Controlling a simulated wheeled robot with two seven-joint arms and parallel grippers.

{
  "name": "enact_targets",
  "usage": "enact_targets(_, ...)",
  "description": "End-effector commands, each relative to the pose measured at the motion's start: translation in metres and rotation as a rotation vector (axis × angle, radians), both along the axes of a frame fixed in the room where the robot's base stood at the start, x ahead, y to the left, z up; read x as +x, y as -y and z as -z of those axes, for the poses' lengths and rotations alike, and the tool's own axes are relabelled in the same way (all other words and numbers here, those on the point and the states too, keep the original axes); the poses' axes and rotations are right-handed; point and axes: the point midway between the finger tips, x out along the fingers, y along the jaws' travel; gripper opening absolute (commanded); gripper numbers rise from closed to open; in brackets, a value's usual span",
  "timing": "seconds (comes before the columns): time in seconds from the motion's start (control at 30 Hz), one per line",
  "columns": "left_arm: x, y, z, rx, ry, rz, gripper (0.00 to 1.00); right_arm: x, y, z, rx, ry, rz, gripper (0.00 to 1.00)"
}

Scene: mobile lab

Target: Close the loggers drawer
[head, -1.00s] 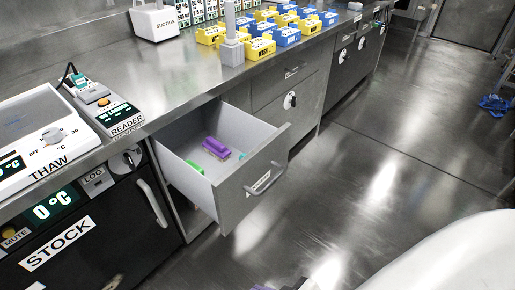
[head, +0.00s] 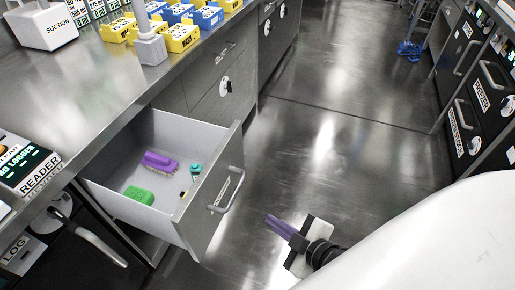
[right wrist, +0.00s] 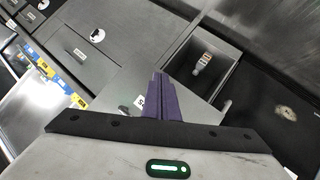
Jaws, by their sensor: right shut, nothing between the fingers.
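The grey drawer (head: 205,205) stands pulled out from under the steel counter in the head view. Its front carries a bar handle (head: 232,190). Inside lie a purple brush-like item (head: 160,161), a green block (head: 139,194) and a small teal-topped item (head: 195,171). My right gripper (head: 268,218) has purple fingers, shut and empty, in front of and right of the drawer front, apart from the handle. Its fingers also show in the right wrist view (right wrist: 160,80), over grey panels. My left gripper is not in view.
Yellow and blue labelled boxes (head: 182,38) and a SUCTION unit (head: 42,27) stand on the counter (head: 100,85). A reader (head: 25,165) sits at left. Open floor (head: 330,150) lies right of the drawer.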

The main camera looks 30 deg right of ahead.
Motion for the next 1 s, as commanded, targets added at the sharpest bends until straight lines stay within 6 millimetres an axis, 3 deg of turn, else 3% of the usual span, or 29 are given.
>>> enact_targets(0.03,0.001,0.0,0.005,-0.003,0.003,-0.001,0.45,0.016,0.023,-0.013,-0.206,0.122,-0.088,0.0)
enact_targets(0.1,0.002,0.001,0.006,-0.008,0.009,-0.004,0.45,0.033,0.048,-0.041,-0.546,0.303,-0.229,0.0)
enact_targets(0.2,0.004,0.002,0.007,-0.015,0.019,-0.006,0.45,0.046,0.067,-0.079,-1.037,0.547,-0.419,0.0)
enact_targets(0.3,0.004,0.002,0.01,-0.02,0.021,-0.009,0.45,0.046,0.073,-0.104,-1.481,0.757,-0.583,0.0)
enact_targets(0.4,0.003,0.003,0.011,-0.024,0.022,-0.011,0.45,0.039,0.072,-0.118,-1.832,0.933,-0.709,0.0)
enact_targets(0.5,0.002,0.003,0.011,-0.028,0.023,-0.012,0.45,0.031,0.071,-0.122,-2.071,1.062,-0.794,0.0)
enact_targets(0.73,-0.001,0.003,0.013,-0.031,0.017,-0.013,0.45,0.029,0.064,-0.124,-2.259,1.179,-0.856,0.0)
enact_targets(1.0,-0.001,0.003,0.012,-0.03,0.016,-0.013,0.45,0.068,0.034,-0.125,-2.258,1.179,-0.852,0.0)
